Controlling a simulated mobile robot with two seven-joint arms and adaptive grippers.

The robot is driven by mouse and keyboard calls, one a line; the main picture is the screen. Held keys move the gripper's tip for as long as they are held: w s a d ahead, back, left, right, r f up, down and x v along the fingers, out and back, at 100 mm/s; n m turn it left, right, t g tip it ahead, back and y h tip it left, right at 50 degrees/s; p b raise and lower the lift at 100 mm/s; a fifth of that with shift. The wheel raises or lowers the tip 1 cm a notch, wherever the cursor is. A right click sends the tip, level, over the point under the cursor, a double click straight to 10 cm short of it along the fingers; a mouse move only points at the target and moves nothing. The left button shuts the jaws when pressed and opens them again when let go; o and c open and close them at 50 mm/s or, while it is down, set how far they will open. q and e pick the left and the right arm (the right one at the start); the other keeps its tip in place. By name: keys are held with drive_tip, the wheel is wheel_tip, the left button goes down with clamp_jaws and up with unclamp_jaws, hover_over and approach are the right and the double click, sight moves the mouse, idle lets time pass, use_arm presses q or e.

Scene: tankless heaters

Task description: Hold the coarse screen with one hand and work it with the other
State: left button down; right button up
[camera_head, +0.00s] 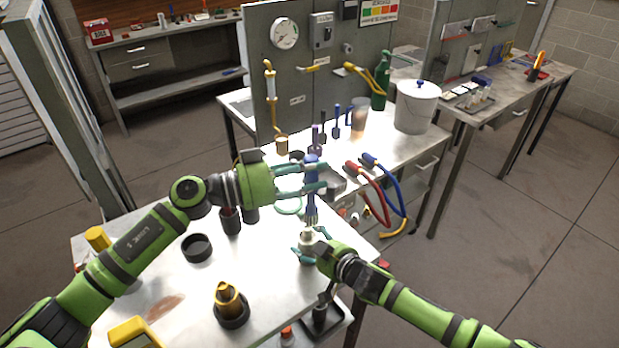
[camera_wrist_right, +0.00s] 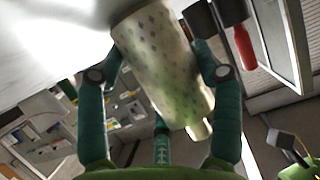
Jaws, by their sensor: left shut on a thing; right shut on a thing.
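The coarse screen (camera_wrist_right: 165,55) is a pale, perforated cylinder with a narrow stub at its lower end. In the head view the screen (camera_head: 307,241) shows small and pale. My right gripper (camera_head: 308,250) is shut around it near the front bench's right edge. My left gripper (camera_head: 324,177) is shut on a blue brush-like tool (camera_head: 312,207) and holds it upright, head down, just above the screen. I cannot tell whether the tool's head touches the screen. The fingers hide part of the tool's handle and part of the screen.
The front bench (camera_head: 180,275) carries a black ring (camera_head: 197,248), a brass fitting in a dark base (camera_head: 230,303) and yellow items at left. Red hoses (camera_head: 372,183) and blue hoses (camera_head: 392,178) lie to the right.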

sight(311, 160)
use_arm(q)
drive_tip(key=shift+r, duration=2.45)
